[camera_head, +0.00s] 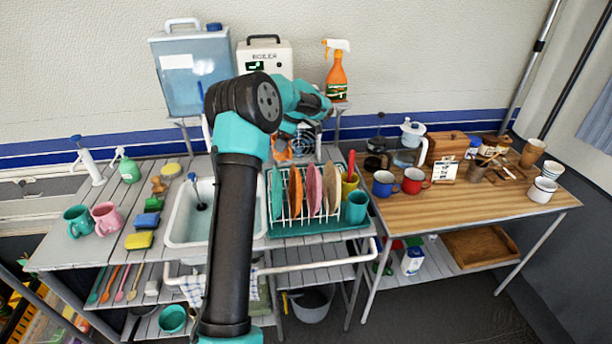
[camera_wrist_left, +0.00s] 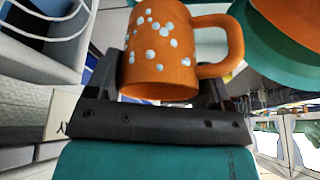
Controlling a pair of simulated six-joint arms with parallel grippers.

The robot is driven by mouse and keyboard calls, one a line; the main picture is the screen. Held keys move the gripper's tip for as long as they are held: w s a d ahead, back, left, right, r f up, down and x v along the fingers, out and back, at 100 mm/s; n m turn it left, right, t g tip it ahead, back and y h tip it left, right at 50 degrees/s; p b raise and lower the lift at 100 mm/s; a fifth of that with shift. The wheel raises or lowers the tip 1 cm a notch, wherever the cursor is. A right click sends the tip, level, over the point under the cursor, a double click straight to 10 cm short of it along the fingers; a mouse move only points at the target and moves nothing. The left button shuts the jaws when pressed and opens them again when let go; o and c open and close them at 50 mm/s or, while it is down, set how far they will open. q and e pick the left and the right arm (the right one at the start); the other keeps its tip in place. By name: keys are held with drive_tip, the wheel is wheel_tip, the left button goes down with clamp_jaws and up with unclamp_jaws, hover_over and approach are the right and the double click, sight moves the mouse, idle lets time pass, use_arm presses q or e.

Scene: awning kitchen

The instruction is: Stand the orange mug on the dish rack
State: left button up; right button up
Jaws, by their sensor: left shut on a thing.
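The orange mug with pale dots (camera_wrist_left: 160,50) fills the upper middle of the left wrist view, its handle pointing right. My left gripper (camera_wrist_left: 165,88) is shut on it. In the head view only a bit of the mug (camera_head: 281,150) shows under my left gripper (camera_head: 290,138), above the back of the dish rack. My arm hides much of it there. The dish rack (camera_head: 318,229) has a teal tray and white wires, with several plates upright in it. A yellow cup and a teal mug stand at its right end. My right gripper is not in view.
The sink (camera_head: 182,238) lies left of the rack. Left of it are a teal mug (camera_head: 77,221), a pink mug (camera_head: 106,218) and sponges. A wooden table (camera_head: 465,215) with blue and red mugs is at the right. A spray bottle (camera_head: 337,75) stands behind the rack.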

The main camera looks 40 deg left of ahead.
use_arm(q)
drive_tip(key=shift+f, duration=2.45)
drive_tip(key=shift+f, duration=0.1)
drive_tip(key=shift+f, duration=2.4)
drive_tip(key=o, duration=0.9)
drive_tip(key=shift+f, duration=0.15)
drive_tip(key=shift+o, duration=0.2)
drive_tip(key=shift+r, duration=0.2)
drive_tip(key=v, duration=1.2)
